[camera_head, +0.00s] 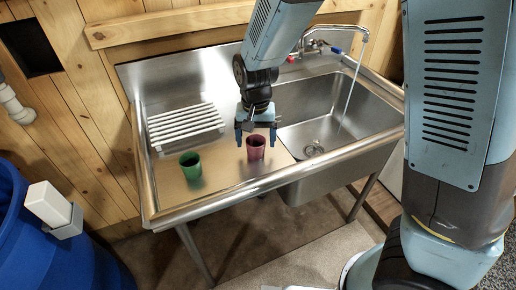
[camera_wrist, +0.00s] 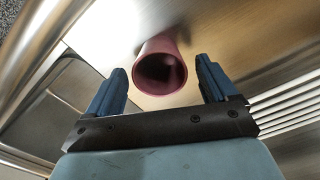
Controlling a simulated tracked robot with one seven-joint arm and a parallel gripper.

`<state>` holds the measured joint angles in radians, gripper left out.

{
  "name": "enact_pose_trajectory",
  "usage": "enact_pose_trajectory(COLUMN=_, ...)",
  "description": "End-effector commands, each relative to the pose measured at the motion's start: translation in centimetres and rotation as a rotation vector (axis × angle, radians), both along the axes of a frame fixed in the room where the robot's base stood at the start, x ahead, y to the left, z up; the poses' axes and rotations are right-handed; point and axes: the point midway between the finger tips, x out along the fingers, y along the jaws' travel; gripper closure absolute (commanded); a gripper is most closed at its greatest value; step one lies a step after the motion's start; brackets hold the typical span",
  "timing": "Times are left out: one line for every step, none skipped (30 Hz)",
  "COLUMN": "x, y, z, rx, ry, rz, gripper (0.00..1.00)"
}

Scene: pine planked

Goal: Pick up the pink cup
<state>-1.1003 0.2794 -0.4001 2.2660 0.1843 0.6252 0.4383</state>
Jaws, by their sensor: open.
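The pink cup (camera_head: 256,148) stands upright on the steel drainboard, left of the sink basin, in the head view. Its open mouth shows in the wrist view, where the cup (camera_wrist: 161,68) lies ahead of and between the two blue fingers. My gripper (camera_head: 255,136) is over the cup in the head view, pointing down, with a finger to each side. In the wrist view my gripper (camera_wrist: 163,80) is open and empty. I cannot tell exactly how high the fingertips are above the drainboard.
A green cup (camera_head: 190,166) stands on the drainboard to the left. A white slatted rack (camera_head: 185,125) lies behind it. The sink basin (camera_head: 325,115) is at the right, with water running from the faucet (camera_head: 345,35). A blue barrel (camera_head: 45,240) stands at the lower left.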

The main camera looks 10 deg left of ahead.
Motion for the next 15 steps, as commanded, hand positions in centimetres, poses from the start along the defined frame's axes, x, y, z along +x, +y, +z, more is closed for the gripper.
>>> enact_pose_trajectory(x=0.0, y=0.0, z=-0.7, rx=-0.003, ry=0.002, rz=0.001, gripper=0.14)
enact_pose_trajectory(x=0.0, y=0.0, z=-1.1, rx=-0.002, ry=0.003, rz=0.000, gripper=0.14)
enact_pose_trajectory(x=0.0, y=0.0, z=-1.5, rx=-0.001, ry=0.002, rz=-0.001, gripper=0.14)
enact_pose_trajectory(x=0.0, y=0.0, z=-1.7, rx=-0.002, ry=0.002, rz=0.000, gripper=0.14)
enact_pose_trajectory(x=0.0, y=-0.1, z=-1.9, rx=-0.002, ry=0.002, rz=0.000, gripper=0.14)
enact_pose_trajectory(x=0.0, y=-0.1, z=-2.1, rx=-0.002, ry=0.002, rz=0.001, gripper=0.14)
enact_pose_trajectory(x=0.0, y=-0.1, z=-2.2, rx=-0.001, ry=0.001, rz=0.001, gripper=0.14)
enact_pose_trajectory(x=0.0, y=-0.1, z=-2.3, rx=-0.001, ry=0.001, rz=0.000, gripper=0.14)
enact_pose_trajectory(x=0.0, y=-0.1, z=-2.3, rx=0.000, ry=0.001, rz=0.000, gripper=0.14)
enact_pose_trajectory(x=0.0, y=0.0, z=-2.3, rx=0.000, ry=0.001, rz=0.000, gripper=0.14)
enact_pose_trajectory(x=0.0, y=0.0, z=-2.3, rx=0.000, ry=0.000, rz=0.000, gripper=0.14)
enact_pose_trajectory(x=0.0, y=0.0, z=-2.3, rx=0.000, ry=0.000, rz=0.000, gripper=0.14)
enact_pose_trajectory(x=0.0, y=0.0, z=-2.3, rx=0.000, ry=0.000, rz=0.000, gripper=0.14)
enact_pose_trajectory(x=0.0, y=0.0, z=-2.3, rx=0.000, ry=0.000, rz=0.000, gripper=0.14)
enact_pose_trajectory(x=0.0, y=-0.1, z=-2.3, rx=0.000, ry=0.000, rz=0.000, gripper=0.16)
